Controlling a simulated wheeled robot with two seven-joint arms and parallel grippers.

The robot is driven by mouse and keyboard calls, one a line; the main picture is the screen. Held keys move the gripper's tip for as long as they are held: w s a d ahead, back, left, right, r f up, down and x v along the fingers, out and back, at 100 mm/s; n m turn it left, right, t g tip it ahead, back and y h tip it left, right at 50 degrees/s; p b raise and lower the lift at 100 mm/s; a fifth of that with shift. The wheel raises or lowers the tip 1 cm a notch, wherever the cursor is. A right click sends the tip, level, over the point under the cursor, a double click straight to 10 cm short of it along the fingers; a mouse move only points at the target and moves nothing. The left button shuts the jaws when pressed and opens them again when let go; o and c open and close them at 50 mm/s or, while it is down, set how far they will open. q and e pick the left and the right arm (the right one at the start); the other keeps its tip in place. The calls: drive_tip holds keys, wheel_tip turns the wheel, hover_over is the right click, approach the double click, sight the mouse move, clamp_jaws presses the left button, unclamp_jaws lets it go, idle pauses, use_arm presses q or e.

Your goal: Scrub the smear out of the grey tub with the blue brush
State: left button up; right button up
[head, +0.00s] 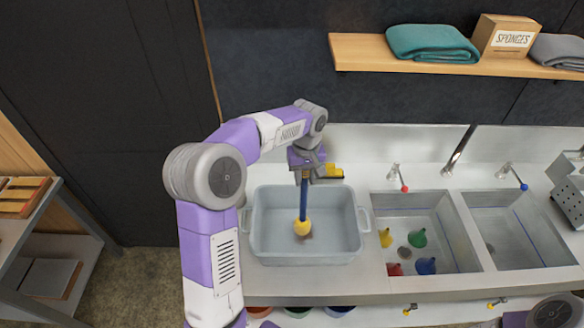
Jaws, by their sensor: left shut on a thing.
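The grey tub (270,240) stands on the counter left of the sinks. My left gripper (305,174) is over the tub, shut on the blue brush (303,198). The brush hangs nearly upright with its yellow head (302,228) down inside the tub, at or close to the tub floor. A small brownish smear (305,237) shows beside and below the brush head, partly hidden by it. My right gripper is not in view.
Two sink basins (482,258) with taps lie right of the tub; the left one holds several coloured pieces. A shelf (380,55) with folded towels and a sponges box (505,37) hangs above. A rack (45,235) stands at the left.

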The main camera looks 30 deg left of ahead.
use_arm(q)
drive_tip(key=r+p, duration=0.1)
drive_tip(key=s+a+r+p, duration=0.1)
drive_tip(key=r+p, duration=0.1)
drive_tip(key=a+r+p, duration=0.1)
drive_tip(key=shift+s+a+r+p, duration=0.15)
drive_tip(key=shift+s+r+p, duration=0.1)
drive_tip(key=shift+p, duration=0.1)
drive_tip(key=shift+w+r+p, duration=0.1)
drive_tip(key=shift+r+p, duration=0.55)
drive_tip(key=shift+r, duration=0.35)
clamp_jaws()
